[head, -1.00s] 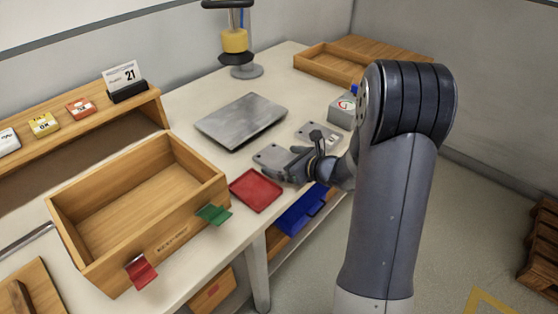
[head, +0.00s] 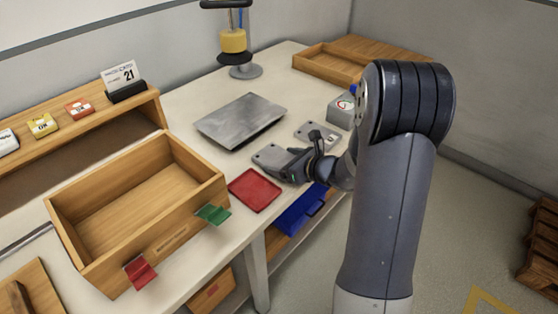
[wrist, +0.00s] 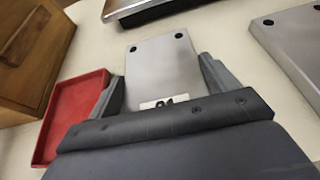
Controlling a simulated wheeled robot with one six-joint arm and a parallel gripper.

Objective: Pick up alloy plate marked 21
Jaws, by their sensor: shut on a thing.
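A grey alloy plate (head: 268,153) with dark holes at its corners lies at the front of the table, just right of the red tray. In the wrist view the plate (wrist: 160,62) sits between the two fingers of my gripper (wrist: 162,82), which are shut on its side edges. A white label (wrist: 163,103) on it is partly cut off by my gripper, so its number is not fully readable. In the head view my gripper (head: 291,169) is over the plate's near right end. I cannot tell any gap between plate and table.
A second alloy plate (head: 316,132) lies close behind, to the right in the wrist view (wrist: 297,45). The red tray (head: 255,190) and wooden box (head: 190,222) are to the left. A large metal slab (head: 240,121) lies behind. A blue bin (head: 300,211) hangs below the front edge.

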